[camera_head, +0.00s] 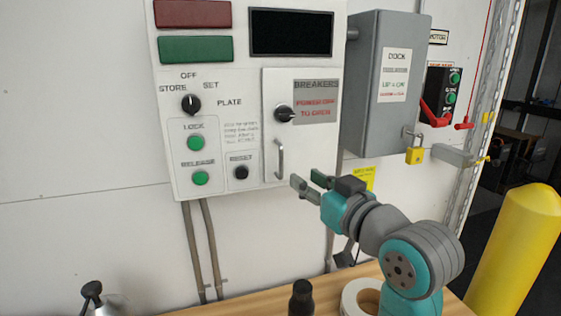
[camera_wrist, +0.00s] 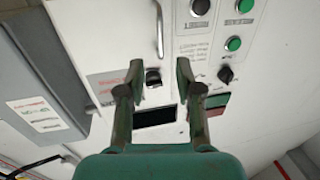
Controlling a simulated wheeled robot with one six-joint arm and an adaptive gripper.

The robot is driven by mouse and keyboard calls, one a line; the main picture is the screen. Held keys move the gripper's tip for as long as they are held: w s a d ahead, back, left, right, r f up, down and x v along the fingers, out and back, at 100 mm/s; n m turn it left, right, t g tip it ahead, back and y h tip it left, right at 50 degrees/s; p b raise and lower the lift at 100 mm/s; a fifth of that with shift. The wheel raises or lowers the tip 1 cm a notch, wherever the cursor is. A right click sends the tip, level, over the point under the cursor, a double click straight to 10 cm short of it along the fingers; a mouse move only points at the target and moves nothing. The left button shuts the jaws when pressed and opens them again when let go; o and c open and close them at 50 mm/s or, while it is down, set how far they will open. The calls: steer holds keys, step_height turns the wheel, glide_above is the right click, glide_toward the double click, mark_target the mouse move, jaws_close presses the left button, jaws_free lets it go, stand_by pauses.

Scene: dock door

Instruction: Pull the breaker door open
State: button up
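The breaker door (camera_head: 305,145) is a white panel on the right part of the control box, and it looks shut. It carries a BREAKERS label (camera_head: 316,102), a black knob (camera_head: 285,114) and a vertical grey bar handle (camera_head: 280,160). My gripper (camera_head: 307,180) is open and empty, just right of and below the handle in the head view. In the wrist view, which is upside down, my gripper (camera_wrist: 158,76) has its fingers spread. The black knob (camera_wrist: 153,78) shows between them, and the handle (camera_wrist: 159,30) lies beyond the fingertips. I see no contact with the handle.
A grey dock box (camera_head: 375,130) with a yellow padlock (camera_head: 414,155) stands right of the control box (camera_head: 240,185). A wooden surface (camera_head: 245,307) below bears a dark bottle (camera_head: 301,298) and a white tape roll (camera_head: 352,297). A yellow bollard (camera_head: 515,250) stands at the right.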

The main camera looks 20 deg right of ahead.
mark_target(282, 161)
steer(key=w, duration=0.3)
steer(key=w+a, duration=0.1)
steer(key=w, duration=0.3)
steer(key=w+a, duration=0.1)
steer(key=w, duration=0.2)
steer(key=shift+w+r, duration=0.15)
steer(key=shift+w, duration=0.15)
jaws_close()
